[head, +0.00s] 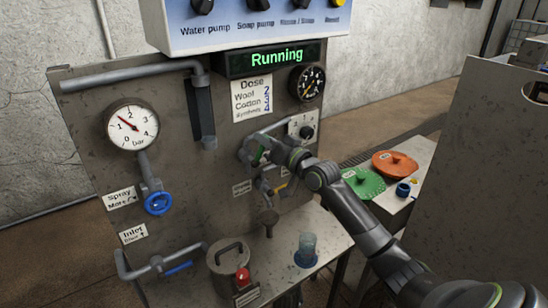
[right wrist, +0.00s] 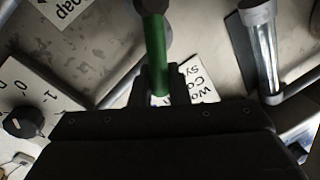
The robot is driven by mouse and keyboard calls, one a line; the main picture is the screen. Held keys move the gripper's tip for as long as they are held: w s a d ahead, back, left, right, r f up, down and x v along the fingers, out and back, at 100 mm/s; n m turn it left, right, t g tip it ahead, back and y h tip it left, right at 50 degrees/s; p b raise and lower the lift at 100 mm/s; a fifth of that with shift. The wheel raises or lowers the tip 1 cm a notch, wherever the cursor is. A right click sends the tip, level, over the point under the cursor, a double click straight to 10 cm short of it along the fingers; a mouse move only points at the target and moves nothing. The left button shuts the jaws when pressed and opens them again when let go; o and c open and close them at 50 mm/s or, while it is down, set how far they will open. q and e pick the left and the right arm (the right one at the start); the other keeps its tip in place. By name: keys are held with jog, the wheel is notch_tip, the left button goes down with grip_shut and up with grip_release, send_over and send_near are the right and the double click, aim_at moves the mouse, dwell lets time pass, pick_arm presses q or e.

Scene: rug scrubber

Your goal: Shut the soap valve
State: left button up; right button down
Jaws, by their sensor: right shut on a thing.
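The soap valve has a green lever handle (head: 258,156) on a grey pipe in the middle of the metal panel. The handle (right wrist: 156,45) runs down the middle of the right wrist view from a dark pivot at the top. My right gripper (head: 266,152) is at the handle, and its fingers (right wrist: 159,88) are shut on the handle's end. A label reading "oap" (right wrist: 66,8) is partly cut off near the pivot. My left gripper is not in view.
A pressure gauge (head: 131,126) and blue spray valve (head: 158,203) are at left. A dial knob (head: 306,132) sits close right of my gripper. Below are a lidded pot (head: 229,268) and a clear cup (head: 306,250). The display (head: 268,58) reads "Running".

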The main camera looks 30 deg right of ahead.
jog(key=shift+d+f+m, duration=0.25)
jog(key=shift+d+m, duration=0.05)
jog(key=shift+m, duration=0.3)
pick_arm(q)
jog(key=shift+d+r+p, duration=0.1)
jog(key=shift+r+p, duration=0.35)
jog(key=shift+p, duration=0.15)
pick_arm(e)
jog(key=d+f+m+t+h, duration=0.1)
jog(key=d+f+m+h, duration=0.2)
jog(key=m, duration=1)
jog(key=shift+w+f+t, duration=0.15)
jog(key=shift+f+t, duration=0.25)
jog(key=shift+f, duration=1.1)
jog(key=c, duration=1.5)
grip_release()
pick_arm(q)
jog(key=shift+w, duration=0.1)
pick_arm(e)
jog(key=shift+o, duration=0.2)
